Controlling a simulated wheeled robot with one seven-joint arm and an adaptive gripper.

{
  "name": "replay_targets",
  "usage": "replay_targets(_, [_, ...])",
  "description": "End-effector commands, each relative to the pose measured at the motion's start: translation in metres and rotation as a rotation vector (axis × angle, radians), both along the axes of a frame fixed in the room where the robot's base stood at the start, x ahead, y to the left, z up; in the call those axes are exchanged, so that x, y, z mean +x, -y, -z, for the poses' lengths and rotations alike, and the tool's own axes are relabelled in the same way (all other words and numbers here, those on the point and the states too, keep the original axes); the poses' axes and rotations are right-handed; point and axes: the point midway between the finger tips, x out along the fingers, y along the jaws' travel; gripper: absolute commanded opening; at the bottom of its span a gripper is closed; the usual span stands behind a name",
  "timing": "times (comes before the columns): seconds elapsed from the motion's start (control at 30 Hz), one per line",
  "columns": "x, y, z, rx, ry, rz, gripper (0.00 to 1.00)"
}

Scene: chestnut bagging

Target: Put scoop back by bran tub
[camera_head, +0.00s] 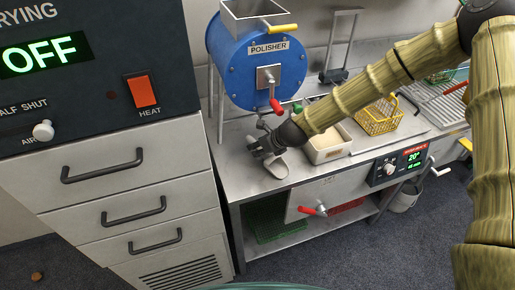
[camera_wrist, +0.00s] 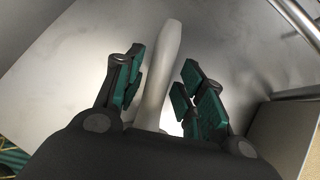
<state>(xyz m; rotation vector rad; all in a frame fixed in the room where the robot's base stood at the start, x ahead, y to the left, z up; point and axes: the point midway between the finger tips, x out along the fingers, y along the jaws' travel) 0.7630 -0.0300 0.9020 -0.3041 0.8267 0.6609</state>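The scoop (camera_head: 275,166), pale grey, lies on the steel bench top near its front left, below the polisher. In the wrist view, its long smooth part (camera_wrist: 160,65) runs between the two fingers; its lower end is hidden by my gripper. My gripper (camera_head: 263,147) is low over the scoop. In the wrist view, its teal-padded fingers (camera_wrist: 160,88) stand apart on either side, with narrow gaps to the scoop. The bran tub (camera_head: 330,155), a pale rectangular tub with beige contents, stands on the bench just right of my gripper.
The blue polisher (camera_head: 236,62) with a red-handled crank stands behind my gripper. A yellow wire basket (camera_head: 381,122) is right of the tub. A drying cabinet (camera_head: 120,140) with drawers stands at left. Bare bench lies left of the scoop.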

Motion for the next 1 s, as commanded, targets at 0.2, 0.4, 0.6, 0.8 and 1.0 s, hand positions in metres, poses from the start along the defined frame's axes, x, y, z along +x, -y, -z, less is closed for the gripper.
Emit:
replay_targets(0.2, [-0.013, 0.011, -0.02, 0.002, 0.002, 0.0, 0.39])
replay_targets(0.4, [-0.023, 0.019, -0.037, 0.001, 0.003, -0.001, 0.39])
replay_targets(0.6, [-0.029, 0.024, -0.046, 0.002, 0.002, 0.001, 0.39])
replay_targets(0.8, [-0.03, 0.025, -0.047, 0.001, 0.002, 0.0, 0.39])
replay_targets(1.0, [-0.03, 0.025, -0.048, 0.002, 0.002, 0.0, 0.39])
